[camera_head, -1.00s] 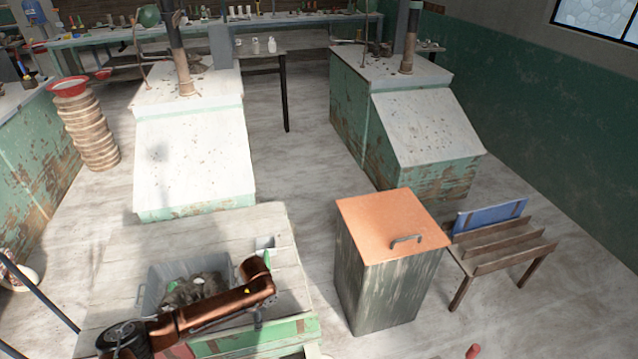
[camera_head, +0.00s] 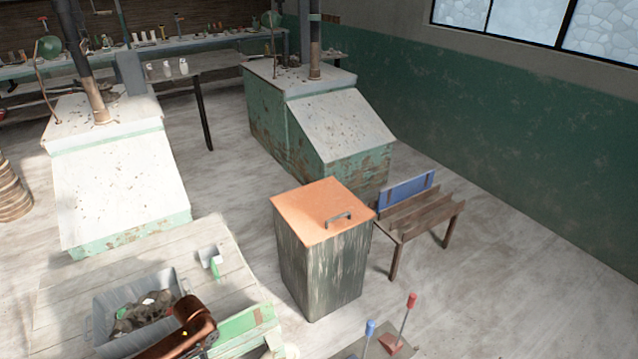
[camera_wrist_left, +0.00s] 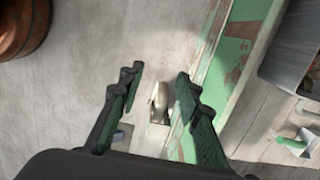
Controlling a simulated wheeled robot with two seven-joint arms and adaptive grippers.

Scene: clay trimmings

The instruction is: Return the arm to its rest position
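My left arm's copper-coloured link (camera_head: 185,328) shows at the bottom of the head view, over the front of the work table (camera_head: 225,235). Its gripper is outside that view. In the left wrist view my left gripper (camera_wrist_left: 160,80) is open, its two dark fingers apart with nothing held. A pale object (camera_wrist_left: 158,103) shows beyond and between the fingers, beside the green table edge (camera_wrist_left: 213,70); I cannot tell what it is. My right arm and gripper are not in view.
A grey tub (camera_head: 105,312) of clay lumps stands on the table, near a small white and green item (camera_head: 212,257). A wooden bin with an orange lid (camera_head: 310,205) stands right of the table. Red-topped (camera_head: 404,322) and blue-topped levers (camera_head: 367,335) stand in front.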

